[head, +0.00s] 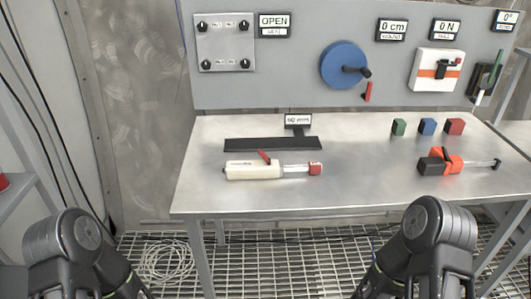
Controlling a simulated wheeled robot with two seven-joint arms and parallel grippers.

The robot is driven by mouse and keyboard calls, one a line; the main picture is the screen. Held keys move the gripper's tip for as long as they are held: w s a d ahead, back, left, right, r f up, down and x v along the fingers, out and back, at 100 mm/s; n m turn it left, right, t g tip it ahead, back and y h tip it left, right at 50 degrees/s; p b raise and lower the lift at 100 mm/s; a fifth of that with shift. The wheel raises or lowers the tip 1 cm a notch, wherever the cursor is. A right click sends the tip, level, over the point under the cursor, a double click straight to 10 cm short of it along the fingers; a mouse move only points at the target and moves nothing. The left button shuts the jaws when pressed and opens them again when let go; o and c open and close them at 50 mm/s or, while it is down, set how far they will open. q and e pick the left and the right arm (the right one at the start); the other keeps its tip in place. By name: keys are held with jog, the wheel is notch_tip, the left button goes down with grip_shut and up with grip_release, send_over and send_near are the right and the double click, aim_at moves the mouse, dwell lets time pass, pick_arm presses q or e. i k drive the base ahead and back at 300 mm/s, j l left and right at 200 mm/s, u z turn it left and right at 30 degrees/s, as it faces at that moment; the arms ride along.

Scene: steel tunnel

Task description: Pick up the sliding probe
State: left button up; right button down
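Two hand tools lie apart on the steel table (216,196), and I cannot tell for certain which is the sliding probe. A cream tool (253,171) with a red lever on top and a clear shaft ending in a red block lies at the front left. An orange and black tool (440,163) with a thin metal rod pointing right lies at the right. Both rest flat with nothing touching them. My two arms show only as dark links at the bottom left and bottom right, short of the table. Neither gripper is in view.
A black flat bar (255,145) lies behind the cream tool, near a small display (298,121). Green (399,127), blue (427,126) and red (454,126) blocks stand at the back right. A panel with a blue wheel (344,65) rises behind. The table's middle is clear.

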aim_at(247, 168)
jog(key=l, duration=2)
jog(key=u, duration=1.85)
